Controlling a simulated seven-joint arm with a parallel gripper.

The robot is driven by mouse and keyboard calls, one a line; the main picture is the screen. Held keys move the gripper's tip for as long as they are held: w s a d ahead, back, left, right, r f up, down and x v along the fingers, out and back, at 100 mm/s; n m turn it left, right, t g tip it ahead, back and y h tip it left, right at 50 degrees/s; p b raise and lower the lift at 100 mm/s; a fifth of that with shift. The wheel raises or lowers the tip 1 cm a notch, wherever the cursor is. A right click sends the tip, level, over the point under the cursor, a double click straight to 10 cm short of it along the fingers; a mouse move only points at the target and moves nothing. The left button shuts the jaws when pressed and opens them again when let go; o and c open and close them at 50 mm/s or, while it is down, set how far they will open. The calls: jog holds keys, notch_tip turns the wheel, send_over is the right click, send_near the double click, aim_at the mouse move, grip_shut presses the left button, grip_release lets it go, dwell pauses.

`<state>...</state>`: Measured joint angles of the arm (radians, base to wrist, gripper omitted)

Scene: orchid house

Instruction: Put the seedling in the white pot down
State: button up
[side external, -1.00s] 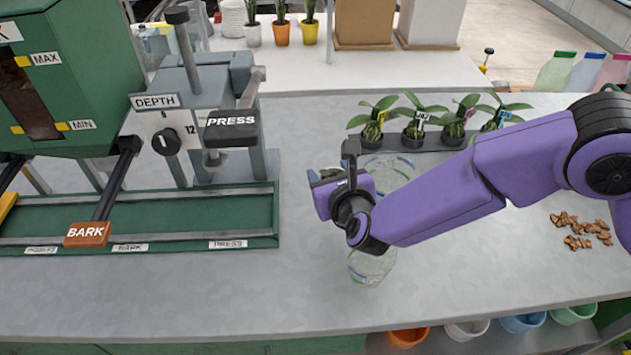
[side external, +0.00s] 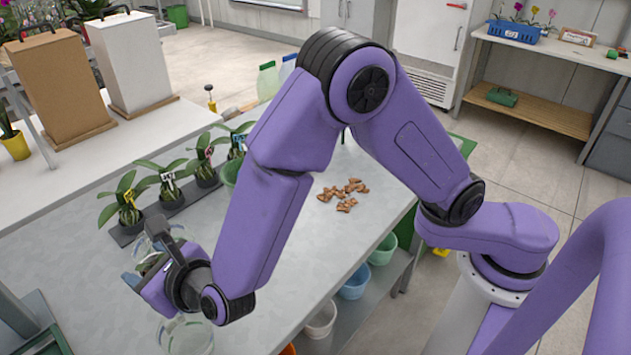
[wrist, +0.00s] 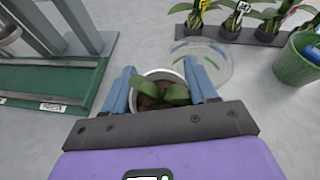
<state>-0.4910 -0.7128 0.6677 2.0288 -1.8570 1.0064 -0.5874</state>
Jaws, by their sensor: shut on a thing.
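The white pot (wrist: 165,73) is between the two blue fingers of my gripper (wrist: 161,82) in the wrist view. The fingers are shut on it at its sides. The seedling (wrist: 176,95) shows as green leaves over dark bark in the pot. The pot's base and the surface straight below it are hidden. In the side external view my gripper (side external: 160,262) is low over the grey bench (side external: 260,240), beside clear round vessels. The pot is mostly hidden there by my wrist.
A clear round vessel (wrist: 212,66) with blue and green marks is just beyond the pot. Several potted orchids (side external: 128,205) stand in a dark rack behind. A green pot (wrist: 296,60) is at right, the green machine base (wrist: 40,85) at left. Bark pieces (side external: 343,194) lie on the bench.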

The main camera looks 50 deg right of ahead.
jog(key=d+f+m+g+h, duration=0.2)
jog(key=d+m+h, duration=0.65)
jog(key=d, duration=2.05)
jog(key=s+d+r+m+g+h, duration=0.1)
jog(key=s+d+m+g+h, duration=0.25)
jog(key=s+d, duration=0.75)
jog(key=s+d+r+m+g+h, duration=0.1)
jog(key=s+d+m+g+h, duration=0.35)
jog(key=d, duration=1.05)
jog(key=y, duration=0.1)
send_over(382, 175)
jog(key=shift+m+g, duration=0.3)
jog(key=shift+m, duration=0.05)
jog(key=shift+s+a+f, duration=0.1)
jog(key=shift+f, duration=2.25)
jog(key=shift+s+a+f, duration=0.1)
jog(key=shift+f, duration=2.2)
jog(key=shift+w+d+f, duration=0.1)
jog(key=shift+w+f, duration=0.1)
jog(key=shift+f, duration=1.5)
